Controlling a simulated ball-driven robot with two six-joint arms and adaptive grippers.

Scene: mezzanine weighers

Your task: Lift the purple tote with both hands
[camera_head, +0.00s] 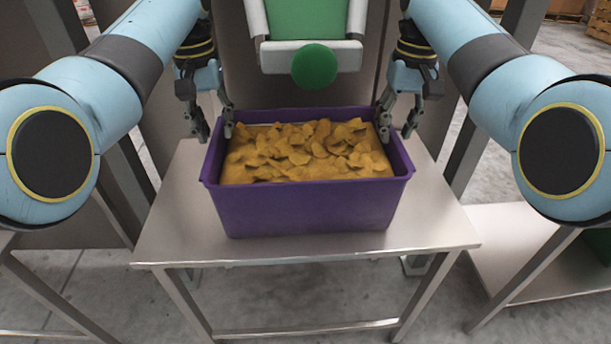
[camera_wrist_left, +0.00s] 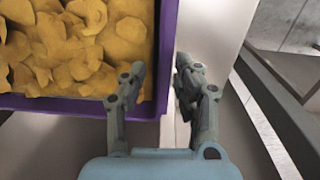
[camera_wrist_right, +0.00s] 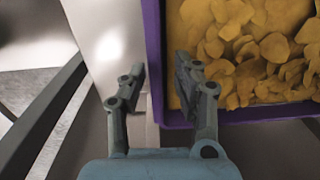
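The purple tote (camera_head: 305,212) stands upright on a metal table, filled with yellow-brown chips (camera_head: 305,152). My left gripper (camera_head: 215,132) is at its left side wall and my right gripper (camera_head: 397,132) at its right side wall, both pointing down and open. In the left wrist view, the tote's rim (camera_wrist_left: 167,40) runs between the parted fingers, one over the chips and one outside. In the right wrist view, the rim (camera_wrist_right: 152,40) likewise lies between the fingers. I see gaps beside the rim; how deep the fingertips reach is unclear.
The metal table (camera_head: 175,225) has bare room left, right and in front of the tote. A lower metal surface (camera_head: 510,250) stands at the right. A green and white part (camera_head: 308,50) hangs above the tote's far side. Pallets are far back right.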

